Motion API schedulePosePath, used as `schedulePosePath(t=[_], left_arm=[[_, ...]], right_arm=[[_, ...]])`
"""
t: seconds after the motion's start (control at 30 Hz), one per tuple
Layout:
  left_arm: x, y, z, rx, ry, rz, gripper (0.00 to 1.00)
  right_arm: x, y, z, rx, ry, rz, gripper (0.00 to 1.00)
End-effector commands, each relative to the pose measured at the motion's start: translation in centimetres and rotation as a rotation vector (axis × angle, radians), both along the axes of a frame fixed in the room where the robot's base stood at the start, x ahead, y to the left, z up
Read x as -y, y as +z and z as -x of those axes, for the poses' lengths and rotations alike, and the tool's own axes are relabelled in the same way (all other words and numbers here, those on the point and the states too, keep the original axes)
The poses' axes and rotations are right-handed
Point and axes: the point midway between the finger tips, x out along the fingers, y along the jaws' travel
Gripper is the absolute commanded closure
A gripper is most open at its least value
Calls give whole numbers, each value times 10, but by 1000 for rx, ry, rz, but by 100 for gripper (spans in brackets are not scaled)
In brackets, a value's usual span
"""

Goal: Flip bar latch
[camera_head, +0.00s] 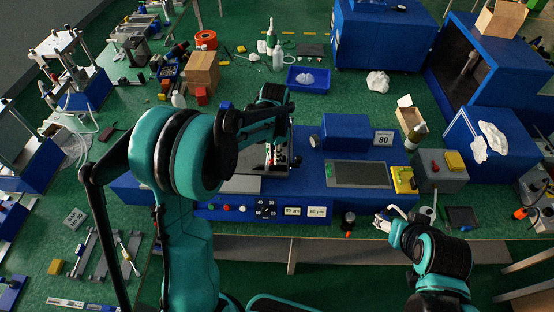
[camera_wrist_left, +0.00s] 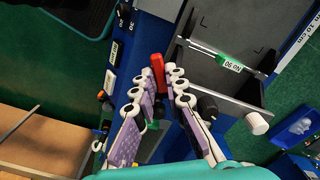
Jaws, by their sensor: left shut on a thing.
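In the left wrist view a red handle (camera_wrist_left: 157,64) stands between the fingertips of my left gripper (camera_wrist_left: 156,78), which is shut on it. To its right is a grey metal plate unit with a thin bar (camera_wrist_left: 205,50) across it, carrying a green "No 90" tag (camera_wrist_left: 231,62). In the head view my left gripper (camera_head: 272,157) is over the left part of the blue press bench unit (camera_head: 335,205); my arm hides much of this spot. My right gripper (camera_head: 388,217) is near the front edge at the right, away from the latch; its opening is unclear.
A control panel with knobs and labels (camera_head: 292,211) runs along the unit's front. A grey screen (camera_head: 358,174) and a yellow switch box (camera_head: 403,180) lie to the right. A blue tray (camera_head: 308,85) stands behind.

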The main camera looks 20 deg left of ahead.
Motion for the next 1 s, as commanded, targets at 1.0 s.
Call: schedulePosePath(t=[1.0], left_arm=[[-9, 1, -16, 1, -593, -1, 100]], right_arm=[[0, -25, 0, 0, 0, 0, 40]])
